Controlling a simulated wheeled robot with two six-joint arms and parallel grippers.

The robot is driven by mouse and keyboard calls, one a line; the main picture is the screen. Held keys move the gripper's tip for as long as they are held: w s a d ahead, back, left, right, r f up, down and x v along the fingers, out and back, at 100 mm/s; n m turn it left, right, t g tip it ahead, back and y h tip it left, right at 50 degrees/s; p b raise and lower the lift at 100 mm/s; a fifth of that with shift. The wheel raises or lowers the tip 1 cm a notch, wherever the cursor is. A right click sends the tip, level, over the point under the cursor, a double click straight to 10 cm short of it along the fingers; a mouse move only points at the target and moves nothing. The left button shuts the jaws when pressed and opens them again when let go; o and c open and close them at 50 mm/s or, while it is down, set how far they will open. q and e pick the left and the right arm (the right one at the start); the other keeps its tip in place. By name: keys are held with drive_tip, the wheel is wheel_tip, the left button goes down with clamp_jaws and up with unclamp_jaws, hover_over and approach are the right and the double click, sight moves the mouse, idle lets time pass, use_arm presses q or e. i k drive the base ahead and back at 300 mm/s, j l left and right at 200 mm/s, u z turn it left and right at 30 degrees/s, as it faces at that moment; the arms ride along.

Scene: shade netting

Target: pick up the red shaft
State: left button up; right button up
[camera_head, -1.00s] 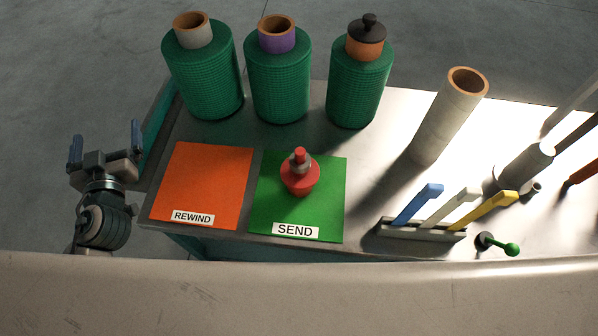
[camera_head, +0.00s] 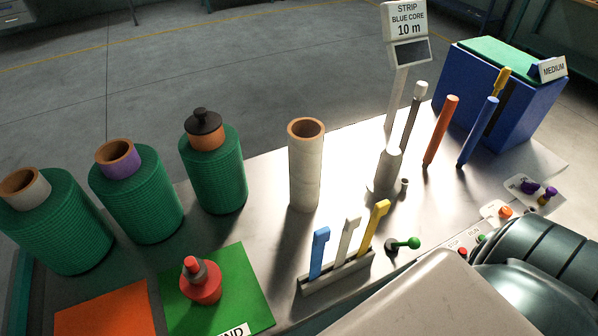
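An orange-red shaft (camera_head: 441,131) stands upright, slightly tilted, on the metal table at the right of the head view. It is between a dark shaft with a grey top (camera_head: 413,117) and a blue shaft (camera_head: 477,132). A yellow-topped shaft (camera_head: 500,84) stands behind the blue one, in front of the blue box. Neither of my grippers is in view. A dark, rounded arm link, which looks like mine, shows at the lower right.
A grey cylinder (camera_head: 384,171) and a tall cardboard tube (camera_head: 304,167) stand left of the shafts. A rack (camera_head: 336,275) with blue, white and yellow handles is nearer. Green rolls (camera_head: 214,168) stand at left. A blue box (camera_head: 465,85) marked MEDIUM is behind right.

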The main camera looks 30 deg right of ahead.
sight(207, 293)
drive_tip(key=k+l, duration=0.1)
drive_tip(key=l, duration=0.35)
drive_tip(key=k+l, duration=0.1)
drive_tip(key=l, duration=0.3)
drive_tip(key=k+l, duration=0.1)
drive_tip(key=l, duration=0.35)
drive_tip(key=k+l, duration=0.1)
drive_tip(key=l, duration=0.3)
drive_tip(key=z, duration=0.05)
